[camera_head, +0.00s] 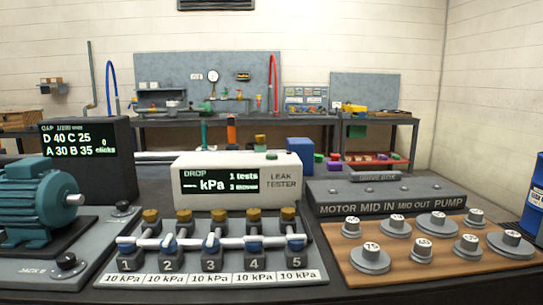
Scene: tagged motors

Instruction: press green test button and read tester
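The leak tester (240,202) is a pale box at the middle of the bench, labelled "LEAK TESTER". Its dark display (219,181) reads "DROP", a dash or dashes before "kPa", "1 tests" and a smaller line that starts with 3 and is too small to read surely. A small green button (271,155) sits on the tester's top, towards the right. I cannot tell whether it is pressed. My gripper is not in view, and nothing is seen touching the button.
A valve manifold (212,280), numbered 1 to 5 with "10 kPa" labels, stands before the tester. A teal motor (32,200) and a dark gap display (88,158) are at left. A wooden board (405,275) with metal weights and a dark drive box (385,190) are at right.

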